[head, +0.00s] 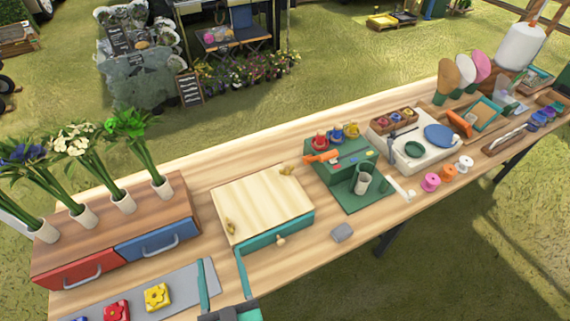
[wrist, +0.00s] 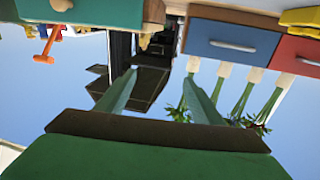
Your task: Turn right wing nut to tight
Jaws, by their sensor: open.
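The flower press has a pale wooden top board (head: 258,203) over a teal drawer base. One brass-coloured wing nut (head: 287,170) sits near the board's far right corner. The other wing nut (head: 230,227) sits near its left edge. Their exact wing angles are too small to tell. My gripper (head: 224,257) is open and empty at the bottom of the head view, before the press's left front corner, apart from both nuts. In the wrist view, which looks upside down, my gripper's fingers (wrist: 159,75) are spread, and a small tan shape (wrist: 145,41) shows beyond them, possibly a wing nut.
A drawer box with a red drawer (head: 76,272) and blue drawer (head: 157,243) stands left, bearing flower vases. A grey tray (head: 185,279) with flower blocks lies near my gripper. A green stand (head: 343,164) is right of the press. A grey block (head: 342,232) lies in front.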

